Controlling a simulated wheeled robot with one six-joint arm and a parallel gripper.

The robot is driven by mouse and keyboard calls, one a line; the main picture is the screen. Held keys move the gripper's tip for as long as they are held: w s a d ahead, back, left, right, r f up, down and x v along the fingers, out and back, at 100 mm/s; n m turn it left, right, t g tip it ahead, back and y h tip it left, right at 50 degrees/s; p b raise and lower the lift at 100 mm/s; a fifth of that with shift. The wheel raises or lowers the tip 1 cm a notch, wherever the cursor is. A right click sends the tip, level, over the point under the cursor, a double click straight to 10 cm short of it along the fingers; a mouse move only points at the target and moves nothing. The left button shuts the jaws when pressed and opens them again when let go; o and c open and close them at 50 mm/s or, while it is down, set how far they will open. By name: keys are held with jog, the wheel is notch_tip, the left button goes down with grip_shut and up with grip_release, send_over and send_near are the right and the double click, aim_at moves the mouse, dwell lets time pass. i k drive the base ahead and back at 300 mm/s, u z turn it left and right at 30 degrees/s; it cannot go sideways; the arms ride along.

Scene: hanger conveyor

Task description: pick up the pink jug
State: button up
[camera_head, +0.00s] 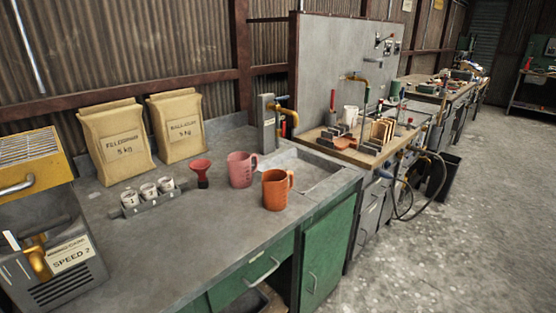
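The pink jug (241,170) stands upright on the grey worktop (150,250), close to the left edge of the sink basin. Its handle points to the right. An orange jug (275,190) stands just in front of it and to its right, nearer the worktop's front edge. The two jugs look close together in the picture, and I cannot tell the exact gap. My gripper is not in view.
A red funnel (201,173) stands left of the pink jug. A rack of small white cups (147,194) is further left. Two paper sacks (180,125) lean at the back. A tap (270,120) rises behind.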

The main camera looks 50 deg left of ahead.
aim_at(239, 163)
jog(key=u, duration=0.25)
jog(key=i, duration=1.1)
jog(key=u, duration=1.45)
jog(key=i, duration=0.75)
jog(key=u, duration=0.95)
jog(key=i, duration=0.65)
jog(key=u, duration=0.05)
